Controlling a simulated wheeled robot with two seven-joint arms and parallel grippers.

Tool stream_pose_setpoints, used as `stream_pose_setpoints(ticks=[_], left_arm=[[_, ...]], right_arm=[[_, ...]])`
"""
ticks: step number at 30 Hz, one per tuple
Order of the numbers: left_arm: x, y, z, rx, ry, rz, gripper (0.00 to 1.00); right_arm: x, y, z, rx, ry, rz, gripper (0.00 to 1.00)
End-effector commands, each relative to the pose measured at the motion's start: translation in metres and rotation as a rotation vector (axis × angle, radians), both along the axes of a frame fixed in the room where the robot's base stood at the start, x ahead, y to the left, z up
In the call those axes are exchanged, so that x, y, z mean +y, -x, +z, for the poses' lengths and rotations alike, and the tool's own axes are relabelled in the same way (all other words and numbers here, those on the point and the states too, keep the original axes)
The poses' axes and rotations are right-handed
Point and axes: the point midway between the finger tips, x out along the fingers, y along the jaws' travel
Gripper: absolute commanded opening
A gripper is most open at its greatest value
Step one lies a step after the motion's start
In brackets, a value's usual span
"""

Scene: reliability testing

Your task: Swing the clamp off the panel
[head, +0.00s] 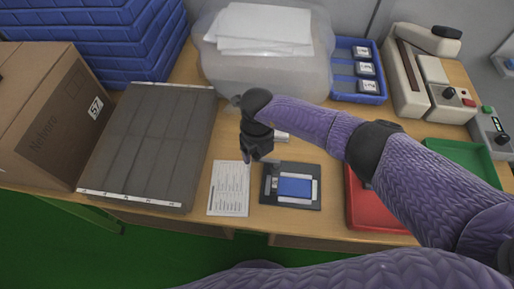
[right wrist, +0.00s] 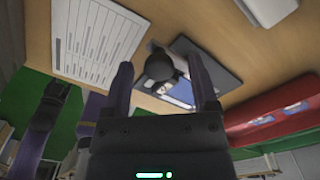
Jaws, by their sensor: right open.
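A blue panel (head: 294,187) lies in a fixture with a dark base plate (head: 270,202) near the table's front edge. The panel also shows in the right wrist view (right wrist: 182,95). My right gripper (head: 251,160) is open above the fixture's left side. In the right wrist view, a dark round knob (right wrist: 158,66), seemingly the clamp's handle, appears between the open fingers (right wrist: 160,75) and partly covers the panel. I see no contact with it. The clamp's arm cannot be made out. A dark, purple-sleeved arm at left in the wrist view seems to be my left one; its fingers are unclear.
A printed sheet (head: 229,188) lies left of the fixture, beside a grey slatted box (head: 150,145). A red tray (head: 367,207) stands to the right.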

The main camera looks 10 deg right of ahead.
Motion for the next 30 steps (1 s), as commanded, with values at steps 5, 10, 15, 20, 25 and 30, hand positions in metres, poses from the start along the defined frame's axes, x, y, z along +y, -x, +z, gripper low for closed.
stream_pose_setpoints(ticks=[5, 10, 15, 20, 25, 30], left_arm=[[0.000, -0.001, 0.010, -0.003, 0.000, -0.001, 0.59], [0.001, -0.003, 0.027, -0.007, -0.003, -0.003, 0.59], [0.001, -0.003, 0.033, -0.006, -0.005, -0.001, 0.59], [0.000, -0.003, 0.033, -0.006, -0.003, 0.002, 0.59], [-0.003, -0.003, 0.033, -0.006, 0.002, 0.003, 0.59], [-0.004, -0.003, 0.033, -0.006, 0.004, 0.003, 0.59]], right_arm=[[0.000, -0.001, 0.019, -0.003, -0.001, 0.001, 0.75], [0.000, -0.001, 0.065, -0.004, -0.001, 0.001, 0.75], [0.000, 0.000, 0.094, -0.002, -0.001, 0.000, 0.75], [0.000, 0.000, 0.100, -0.001, 0.000, 0.001, 0.75], [0.000, 0.000, 0.099, 0.000, 0.000, 0.000, 0.75], [0.000, 0.000, 0.099, 0.000, 0.000, 0.000, 0.75]])
